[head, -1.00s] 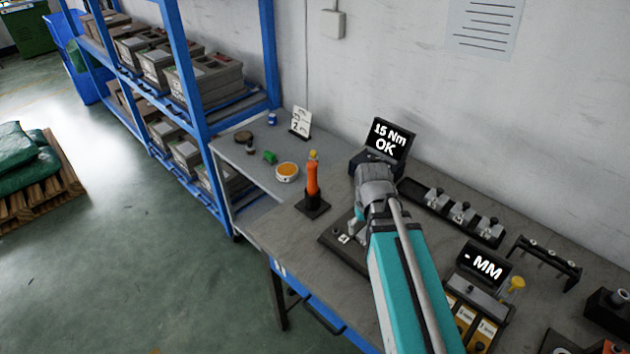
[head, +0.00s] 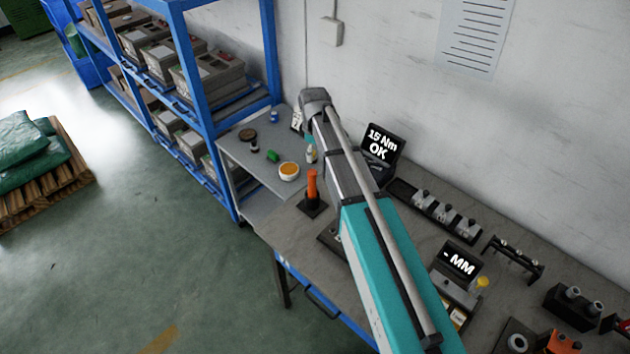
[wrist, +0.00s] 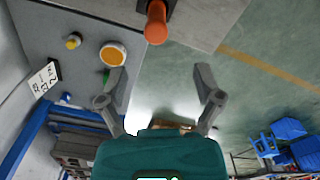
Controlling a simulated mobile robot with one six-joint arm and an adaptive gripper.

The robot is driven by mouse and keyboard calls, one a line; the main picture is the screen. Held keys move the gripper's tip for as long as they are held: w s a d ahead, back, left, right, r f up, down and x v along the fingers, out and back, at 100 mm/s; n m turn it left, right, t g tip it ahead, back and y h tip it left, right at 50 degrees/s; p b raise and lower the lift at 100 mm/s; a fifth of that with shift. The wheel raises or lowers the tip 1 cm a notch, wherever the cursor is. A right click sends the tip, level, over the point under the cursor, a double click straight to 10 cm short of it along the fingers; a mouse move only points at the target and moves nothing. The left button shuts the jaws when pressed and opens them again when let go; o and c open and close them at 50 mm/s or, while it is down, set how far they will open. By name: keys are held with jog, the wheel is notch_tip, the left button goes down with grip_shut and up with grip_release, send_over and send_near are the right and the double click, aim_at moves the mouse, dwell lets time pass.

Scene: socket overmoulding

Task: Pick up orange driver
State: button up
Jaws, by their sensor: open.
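The orange driver (head: 312,184) stands upright in a small dark holder (head: 307,209) near the bench's left front part. In the wrist view the orange driver (wrist: 156,22) is at the top centre, its rounded end towards the camera. My gripper (wrist: 160,75) is open and empty, with its two fingers spread wide. The driver lies beyond the fingertips and apart from them, roughly in line with the gap.
A white tub with orange contents (head: 289,171) and a small yellow-capped bottle (head: 311,154) are close to the driver. A display reading 15 Nm OK (head: 380,144) stands to its right. A blue rack (head: 195,95) is at the left.

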aim_at(312, 172)
jog(key=shift+w+a+r+n, duration=0.4)
jog(key=shift+w+a+r, duration=0.1)
jog(key=shift+a+r, duration=0.1)
jog(key=shift+f, duration=0.2)
notch_tip(312, 172, down, 8)
jog(key=b, duration=0.8)
jog(key=shift+f, duration=0.2)
jog(key=shift+d+f+b, duration=0.15)
jog(key=shift+f+b, duration=1.15)
jog(key=shift+b, duration=0.05)
jog(key=shift+d+f+b, duration=0.1)
jog(key=shift+f+b, duration=1.2)
jog(key=shift+b, duration=0.05)
grip_shut()
